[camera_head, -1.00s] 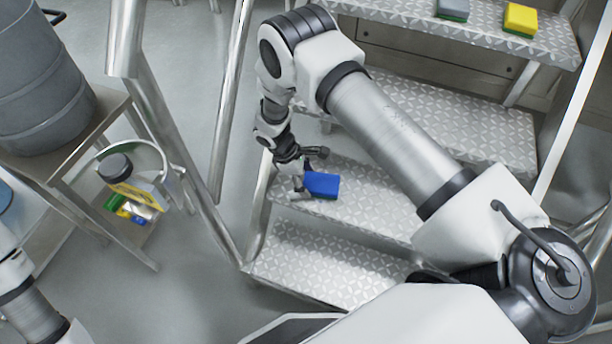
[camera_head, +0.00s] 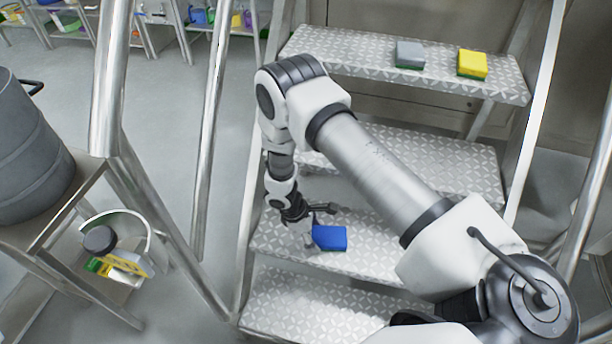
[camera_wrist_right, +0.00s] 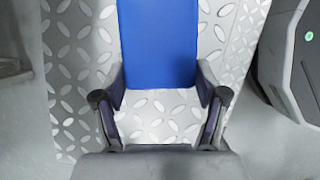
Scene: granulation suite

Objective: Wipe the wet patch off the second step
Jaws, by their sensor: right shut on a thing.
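The second step (camera_head: 378,264) is a patterned metal tread above the bottom step (camera_head: 320,315). A blue sponge (camera_head: 331,238) is at its left part, close over or on the tread; I cannot tell if it touches. My right gripper (camera_head: 316,226) is shut on this sponge from the left. In the right wrist view the blue sponge (camera_wrist_right: 158,45) sits between the two fingertips (camera_wrist_right: 160,84), with patterned tread behind it. I cannot make out a wet patch; the sponge and gripper cover part of the step. My left gripper is out of view.
A grey sponge (camera_head: 410,54) and a yellow sponge (camera_head: 472,63) lie on the top step (camera_head: 340,55). Metal handrails (camera_head: 208,130) flank the stairs. My right arm crosses above the steps.

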